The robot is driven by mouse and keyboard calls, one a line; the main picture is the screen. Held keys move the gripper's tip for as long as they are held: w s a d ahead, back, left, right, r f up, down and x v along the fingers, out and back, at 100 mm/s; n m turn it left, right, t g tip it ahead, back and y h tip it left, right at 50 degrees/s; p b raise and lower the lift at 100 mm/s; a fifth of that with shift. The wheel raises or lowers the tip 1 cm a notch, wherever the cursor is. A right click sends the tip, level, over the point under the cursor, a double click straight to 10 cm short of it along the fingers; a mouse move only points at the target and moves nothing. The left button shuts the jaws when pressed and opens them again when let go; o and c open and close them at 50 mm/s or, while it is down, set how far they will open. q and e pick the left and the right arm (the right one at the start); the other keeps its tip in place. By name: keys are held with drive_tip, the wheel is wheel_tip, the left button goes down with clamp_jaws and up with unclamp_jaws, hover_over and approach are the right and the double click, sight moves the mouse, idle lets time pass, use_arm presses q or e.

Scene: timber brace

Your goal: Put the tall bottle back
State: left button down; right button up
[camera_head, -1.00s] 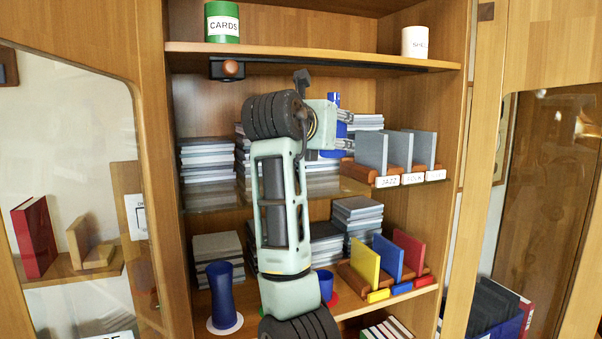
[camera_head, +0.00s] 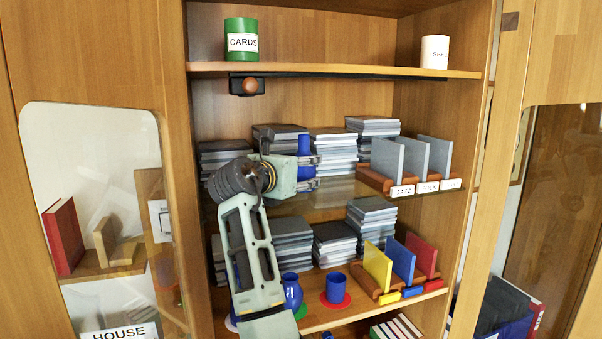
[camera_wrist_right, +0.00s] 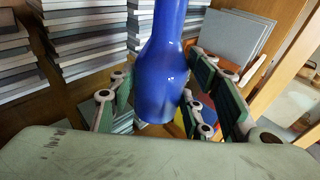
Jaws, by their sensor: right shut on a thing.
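A tall blue bottle (camera_head: 304,146) with a narrow neck is held upright in my right gripper (camera_head: 315,172), in front of the middle shelf. In the right wrist view the bottle (camera_wrist_right: 165,75) is between the finger pads, its base hanging free. On the lower shelf, a round blue vessel (camera_head: 292,292) stands on a green disc (camera_head: 301,312), and a blue cup (camera_head: 335,287) stands on a red disc (camera_head: 335,304). A white disc (camera_head: 231,323) shows at the left, largely hidden behind my right arm. My left gripper is out of view.
Stacks of grey cases (camera_head: 333,148) fill the back of the middle shelf. Labelled grey dividers (camera_head: 400,160) stand at its right. Yellow, blue and red panels (camera_head: 401,262) stand on the lower shelf's right. A green CARDS tin (camera_head: 241,40) is on top.

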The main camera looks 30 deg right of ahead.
drive_tip(key=shift+f+p, duration=0.4)
drive_tip(key=shift+f, duration=0.5)
drive_tip(key=shift+d+f, duration=0.15)
drive_tip(key=shift+f, duration=0.15)
drive_tip(key=shift+f, duration=0.1)
drive_tip(key=o, duration=1.2)
drive_tip(key=shift+o, duration=0.5)
